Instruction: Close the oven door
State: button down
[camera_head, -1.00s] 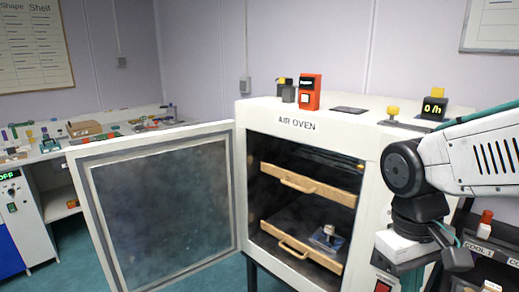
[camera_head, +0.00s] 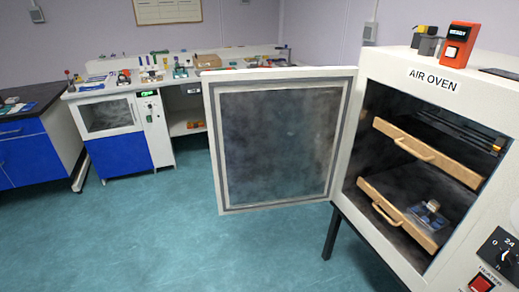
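The air oven (camera_head: 470,97) stands at the right of the head view, a white box on dark legs. Its door (camera_head: 215,140) is wide open and swung out to the left, with a dark glass pane in a white and grey frame. The lit opening shows two wooden-fronted shelves, an upper one (camera_head: 425,153) and a lower one (camera_head: 397,213), each with a handle. A small object (camera_head: 429,213) sits on the lower shelf. My gripper is out of view.
Small devices, one of them orange (camera_head: 458,45), stand on the oven top. A knob and a red switch (camera_head: 482,284) are on its front at lower right. A bench with several items (camera_head: 190,84) runs along the back. The teal floor (camera_head: 200,240) is clear in front of the door.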

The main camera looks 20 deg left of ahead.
aim_at(277, 136)
jog(key=u, duration=2.15)
jog(key=i, duration=4.6)
jog(key=z, duration=4.4)
